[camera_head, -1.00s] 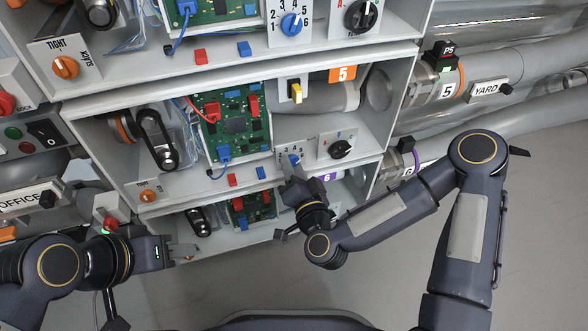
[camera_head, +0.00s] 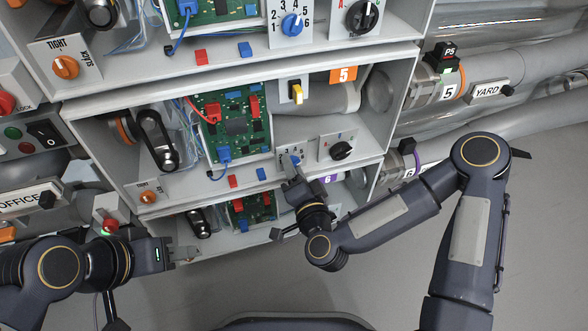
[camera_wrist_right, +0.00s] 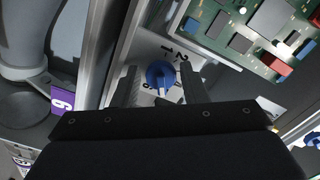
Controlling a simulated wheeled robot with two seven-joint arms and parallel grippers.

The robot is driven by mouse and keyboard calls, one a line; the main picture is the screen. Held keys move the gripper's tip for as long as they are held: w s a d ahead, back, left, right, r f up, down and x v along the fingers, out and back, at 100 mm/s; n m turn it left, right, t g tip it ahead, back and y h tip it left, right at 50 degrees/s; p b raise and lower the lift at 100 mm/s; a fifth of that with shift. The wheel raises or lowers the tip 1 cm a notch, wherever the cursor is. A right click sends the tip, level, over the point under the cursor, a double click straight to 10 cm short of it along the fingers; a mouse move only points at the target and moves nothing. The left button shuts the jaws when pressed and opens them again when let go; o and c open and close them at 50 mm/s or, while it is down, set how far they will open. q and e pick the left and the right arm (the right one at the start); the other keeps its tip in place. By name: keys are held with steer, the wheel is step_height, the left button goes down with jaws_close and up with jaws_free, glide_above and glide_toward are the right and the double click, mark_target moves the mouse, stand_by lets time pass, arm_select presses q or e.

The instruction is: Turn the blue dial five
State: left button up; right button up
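The blue dial (camera_head: 294,160) sits on a white numbered panel in the middle unit, the one with the orange 5 label (camera_head: 343,75). In the right wrist view the dial (camera_wrist_right: 160,73) shows a white pointer facing down toward the gripper, with 1 and 2 beyond it; the number at the pointer is hidden. My right gripper (camera_wrist_right: 160,88) is open, one finger on each side of the dial, with gaps visible. In the head view my right gripper (camera_head: 292,172) partly covers the panel. My left gripper (camera_head: 184,254) is in front of the lower unit, away from the dial; its opening is unclear.
A black knob (camera_head: 341,150) sits right of the dial panel. Another blue dial (camera_head: 292,24) is on the upper unit. A shelf edge with red (camera_head: 233,181) and blue blocks (camera_head: 261,173) lies to the left. The floor in front is clear.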

steer(key=shift+o, duration=1)
steer(key=p+v, duration=0.1)
steer(key=v, duration=0.6)
steer(key=shift+s, duration=0.35)
steer(key=shift+d, duration=0.1)
